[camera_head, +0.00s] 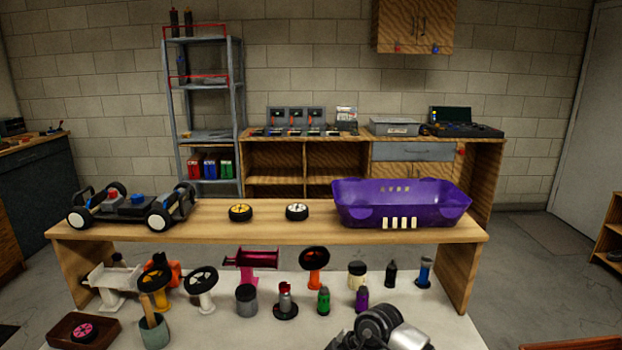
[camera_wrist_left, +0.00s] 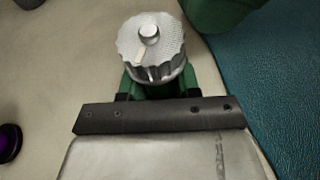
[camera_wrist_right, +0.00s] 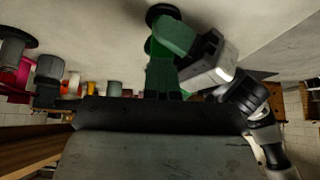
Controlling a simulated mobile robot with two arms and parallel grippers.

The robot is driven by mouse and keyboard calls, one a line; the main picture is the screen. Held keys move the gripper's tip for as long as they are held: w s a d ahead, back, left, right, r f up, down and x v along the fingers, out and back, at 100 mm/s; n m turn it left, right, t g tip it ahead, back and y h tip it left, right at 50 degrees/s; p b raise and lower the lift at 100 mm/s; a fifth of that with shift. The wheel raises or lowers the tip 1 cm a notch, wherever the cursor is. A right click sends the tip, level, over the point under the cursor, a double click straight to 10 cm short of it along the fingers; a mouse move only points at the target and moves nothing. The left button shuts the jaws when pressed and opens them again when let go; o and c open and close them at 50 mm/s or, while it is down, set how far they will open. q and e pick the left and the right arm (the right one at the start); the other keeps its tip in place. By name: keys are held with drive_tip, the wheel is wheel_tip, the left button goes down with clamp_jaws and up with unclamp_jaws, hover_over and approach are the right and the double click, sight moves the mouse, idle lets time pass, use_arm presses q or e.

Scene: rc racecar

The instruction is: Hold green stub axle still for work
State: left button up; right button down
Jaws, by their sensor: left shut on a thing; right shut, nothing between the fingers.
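The green stub axle (camera_wrist_right: 160,70) shows in the right wrist view, which is upside down. It seems to stand on a round black foot (camera_wrist_right: 163,12) on the pale surface. In the head view, a black and silver arm part (camera_head: 380,325) shows at the bottom, fingertips and axle hidden.
Several small parts crowd the white worktop (camera_head: 225,325), including a green bottle-like part (camera_head: 323,302). A raised wooden shelf (camera_head: 260,228) behind carries a model car (camera_head: 130,207), two wheels and a purple car body (camera_head: 400,200). A teal mat (camera_wrist_left: 275,110) lies right in the left wrist view.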

drive_tip(key=shift+s+a+f, duration=0.1)
drive_tip(key=shift+s+f, duration=0.05)
drive_tip(key=shift+s, duration=0.3)
drive_tip(key=shift+s+a+f, duration=0.1)
drive_tip(key=shift+s+f, duration=0.05)
drive_tip(key=shift+s, duration=0.3)
drive_tip(key=shift+s+a, duration=0.15)
drive_tip(key=shift+s, duration=0.1)
drive_tip(key=shift+d, duration=0.4)
wheel_tip(320, 180, up, 6)
drive_tip(key=shift+w+d+r, duration=0.15)
drive_tip(key=shift+r, duration=0.05)
wheel_tip(320, 180, down, 6)
drive_tip(key=w, duration=0.2)
drive_tip(key=shift+w+a, duration=0.15)
drive_tip(key=shift+a, duration=0.05)
idle(0.7)
drive_tip(key=shift+s+a+f, duration=0.1)
drive_tip(key=shift+s, duration=0.25)
idle(0.6)
